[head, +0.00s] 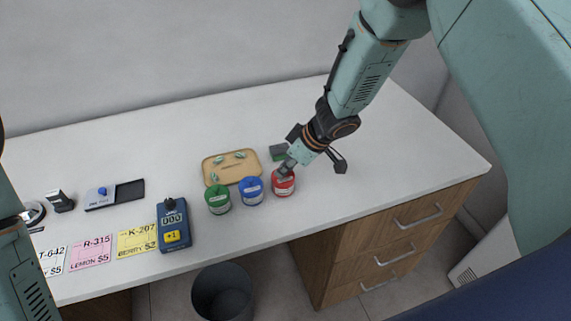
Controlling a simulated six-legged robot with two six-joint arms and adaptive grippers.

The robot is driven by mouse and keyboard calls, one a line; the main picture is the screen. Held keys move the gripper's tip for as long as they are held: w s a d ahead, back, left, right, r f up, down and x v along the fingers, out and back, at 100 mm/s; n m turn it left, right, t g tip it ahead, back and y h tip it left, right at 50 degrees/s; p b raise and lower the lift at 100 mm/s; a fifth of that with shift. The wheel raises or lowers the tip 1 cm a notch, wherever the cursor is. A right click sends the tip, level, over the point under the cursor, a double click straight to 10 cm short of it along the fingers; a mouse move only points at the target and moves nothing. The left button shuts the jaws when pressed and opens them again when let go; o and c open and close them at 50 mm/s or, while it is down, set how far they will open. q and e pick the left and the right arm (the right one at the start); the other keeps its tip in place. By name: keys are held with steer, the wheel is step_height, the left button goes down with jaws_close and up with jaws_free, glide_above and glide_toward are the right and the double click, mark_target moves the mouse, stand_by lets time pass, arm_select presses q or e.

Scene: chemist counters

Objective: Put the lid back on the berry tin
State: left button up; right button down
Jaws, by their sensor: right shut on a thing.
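A red tin (284,187) stands upright at the right end of a row, beside a blue tin (251,194) and a green tin (217,203). The blue and green tins look lidded; the labels are too small to read, so I cannot tell by name which is the berry tin. My right gripper (287,168) points down at the top of the red tin, shut on its red lid. The lid appears to be on or just over the tin; the fingers partly hide it. My left gripper is out of view.
A tan tray (231,179) with several greenish pieces lies behind the tins, and a dark green block (279,152) beside it. A blue counter device (173,226) and price cards (137,240) are to the left. A bin (222,292) stands below the front edge. The right counter is clear.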

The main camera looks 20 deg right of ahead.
steer(key=shift+p, duration=0.5)
stand_by(0.7)
steer(key=shift+w+f, duration=0.1)
steer(key=c, duration=1.2)
jaws_free()
steer(key=shift+o, duration=0.3)
steer(key=o, duration=0.4)
steer(key=shift+r+p, duration=3.55)
steer(key=shift+p, duration=0.9)
